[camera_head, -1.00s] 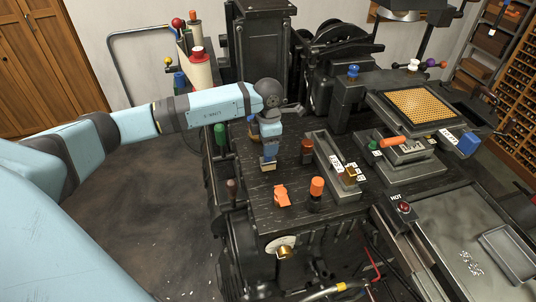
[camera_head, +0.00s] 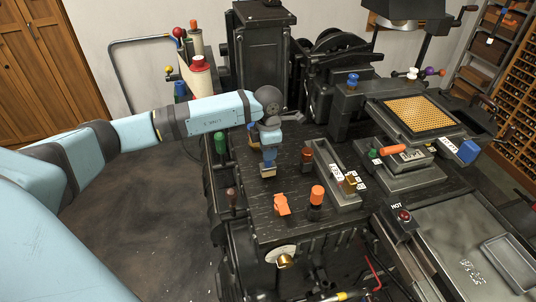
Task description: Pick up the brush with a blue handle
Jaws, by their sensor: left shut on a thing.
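The brush with a blue handle (camera_head: 269,158) stands upright with its tan bristle end down, over the dark work surface (camera_head: 245,207) of the machine. My left gripper (camera_head: 269,143) comes from the left, points down and is shut on the brush's blue handle. The fingers partly hide the handle's top. I cannot tell whether the bristles touch the surface. My right gripper is not in the view.
Near the brush are an orange clip-like piece (camera_head: 282,204), an orange-capped bottle (camera_head: 316,196) and a brown jar (camera_head: 307,158). A long grey tray (camera_head: 336,178) with small type lies to the right. A green-handled tool (camera_head: 220,143) is at the left edge.

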